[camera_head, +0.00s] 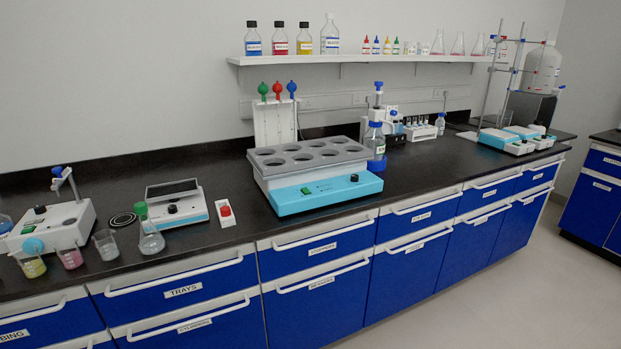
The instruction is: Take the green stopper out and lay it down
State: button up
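The green stopper (142,209) sits in the neck of a small clear flask (152,242). The flask stands on the black bench top at the left, near the front edge. It holds what looks like a little clear liquid. The stopper points up and nothing covers it. A round green knob (263,89) also shows on an upright white stand farther back, beside a red and a blue one. My gripper is not in the picture.
A clear beaker (106,245) stands left of the flask. A balance (177,205) is behind it, and a red-capped item on a white tray (226,212) is to the right. A large blue-and-white bath (328,195) stands mid-bench. Bare bench (245,222) lies between tray and bath.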

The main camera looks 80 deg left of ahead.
aim_at(140, 208)
jog(key=u, duration=3.2)
jog(key=i, duration=0.1)
